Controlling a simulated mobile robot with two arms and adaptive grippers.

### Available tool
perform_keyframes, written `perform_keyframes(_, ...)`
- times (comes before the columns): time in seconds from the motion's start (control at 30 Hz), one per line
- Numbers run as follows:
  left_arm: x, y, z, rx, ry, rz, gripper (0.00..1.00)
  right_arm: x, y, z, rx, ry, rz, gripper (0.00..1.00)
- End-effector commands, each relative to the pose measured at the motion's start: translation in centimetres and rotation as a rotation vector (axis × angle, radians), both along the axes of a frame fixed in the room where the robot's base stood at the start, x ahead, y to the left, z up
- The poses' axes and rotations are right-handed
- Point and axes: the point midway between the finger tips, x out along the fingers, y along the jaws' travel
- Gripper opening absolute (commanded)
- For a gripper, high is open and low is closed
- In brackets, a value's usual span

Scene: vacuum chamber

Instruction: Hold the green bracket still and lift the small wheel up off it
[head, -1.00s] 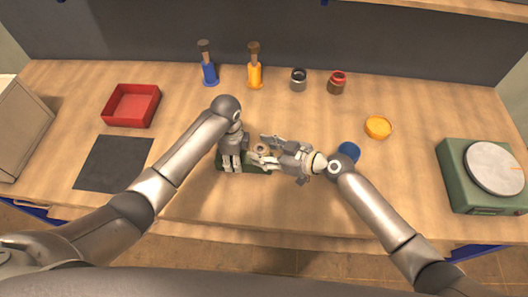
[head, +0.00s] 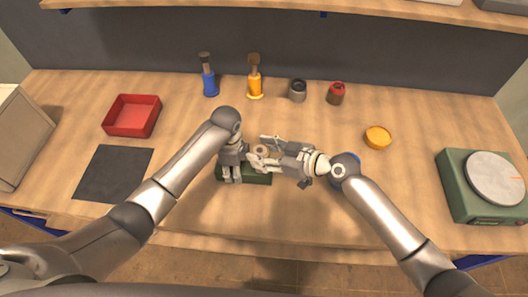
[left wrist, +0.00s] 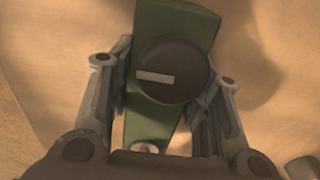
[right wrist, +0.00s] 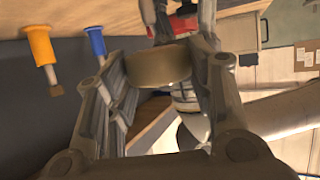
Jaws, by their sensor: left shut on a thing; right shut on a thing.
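The green bracket (head: 258,180) lies on the table at the middle of the head view. In the left wrist view the bracket (left wrist: 178,22) runs between my left fingers, partly covered by a dark round disc (left wrist: 173,72) with a pale bar. My left gripper (head: 232,178) points down and is shut on the bracket. My right gripper (head: 262,151) comes in sideways, shut on the small tan wheel (head: 260,151). In the right wrist view the wheel (right wrist: 158,66) sits between the fingertips, with no green touching it. It appears to be above the bracket.
A red tray (head: 118,128) and dark mat (head: 113,173) lie at left. Blue (head: 209,82) and yellow (head: 255,83) handled tools and two jars stand behind. A yellow dish (head: 377,138) and a green scale (head: 455,190) are at right. A blue item is partly behind my right arm.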

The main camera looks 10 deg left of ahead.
Motion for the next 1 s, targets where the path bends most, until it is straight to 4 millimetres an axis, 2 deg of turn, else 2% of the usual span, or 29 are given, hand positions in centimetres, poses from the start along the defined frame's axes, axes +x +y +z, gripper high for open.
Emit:
perform_keyframes(0.03,-0.1,0.0,0.0,0.0,0.002,-0.001,0.46,0.1,0.0,0.1,0.002,-0.002,-0.001,0.09)
perform_keyframes(0.23,0.0,0.0,0.0,0.0,0.001,-0.001,0.69,0.1,0.0,0.1,0.002,-0.002,-0.001,0.09)
perform_keyframes(0.63,0.1,0.0,0.6,-0.001,-0.001,0.0,0.69,0.1,0.0,0.1,0.003,-0.002,-0.001,0.09)
perform_keyframes(0.77,0.1,0.0,2.5,-0.002,-0.004,-0.002,0.69,0.1,0.0,0.1,0.002,-0.002,-0.001,0.09)
perform_keyframes(1.0,0.2,0.0,7.7,-0.001,-0.004,-0.001,0.69,0.1,0.0,0.1,0.003,-0.002,-0.001,0.09)
